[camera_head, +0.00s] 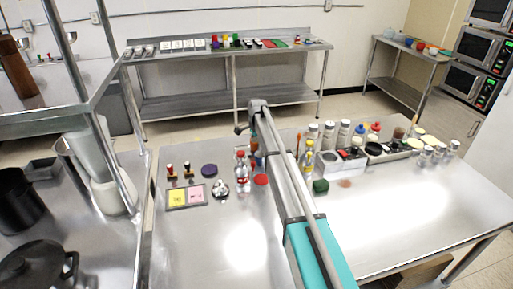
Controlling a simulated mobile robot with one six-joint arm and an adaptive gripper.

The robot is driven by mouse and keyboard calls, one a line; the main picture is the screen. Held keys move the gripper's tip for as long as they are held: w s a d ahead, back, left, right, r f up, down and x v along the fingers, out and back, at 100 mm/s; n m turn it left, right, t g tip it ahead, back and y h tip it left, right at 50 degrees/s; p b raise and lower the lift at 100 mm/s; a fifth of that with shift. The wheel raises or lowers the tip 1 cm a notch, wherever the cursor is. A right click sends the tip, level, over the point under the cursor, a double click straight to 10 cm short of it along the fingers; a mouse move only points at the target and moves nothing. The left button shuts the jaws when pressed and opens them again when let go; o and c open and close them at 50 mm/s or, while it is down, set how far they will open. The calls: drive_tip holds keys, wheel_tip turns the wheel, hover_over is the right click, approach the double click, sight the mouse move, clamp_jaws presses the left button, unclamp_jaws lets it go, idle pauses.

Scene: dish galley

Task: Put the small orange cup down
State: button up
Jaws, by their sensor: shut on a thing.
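My arm reaches away from the camera over the near steel table (215,225). Its wrist bends down at the far end, and my gripper (254,136) is small and partly hidden beside the arm. A small orange-brown patch (254,145) shows right at the gripper, just right of a red-capped bottle (242,172); I take it to be the small orange cup, held shut in the jaws. The fingertips are not clear, and I cannot tell whether the cup touches the table.
Near the gripper are a red disc (261,180), a purple disc (209,170), a bell (220,189) and a card tray (187,196). Right of the arm are a yellow bottle (308,160), several shakers and a condiment tray (343,166). The table's front left and right are clear.

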drive_tip(key=shift+f, duration=0.2)
idle(0.3)
drive_tip(key=o, duration=1.1)
drive_tip(key=shift+o, duration=0.2)
drive_tip(key=shift+r, duration=0.2)
wheel_tip(320, 180, up, 12)
drive_tip(key=p, duration=1.2)
drive_tip(key=shift+s+d, duration=0.15)
drive_tip(key=shift+d, duration=0.05)
drive_tip(key=s+d+n, duration=0.4)
drive_tip(key=s, duration=1)
drive_tip(key=s+d+n, duration=0.4)
drive_tip(key=s, duration=1.1)
drive_tip(key=s+d+n, duration=0.4)
drive_tip(key=s, duration=1.1)
drive_tip(key=shift+n, duration=0.4)
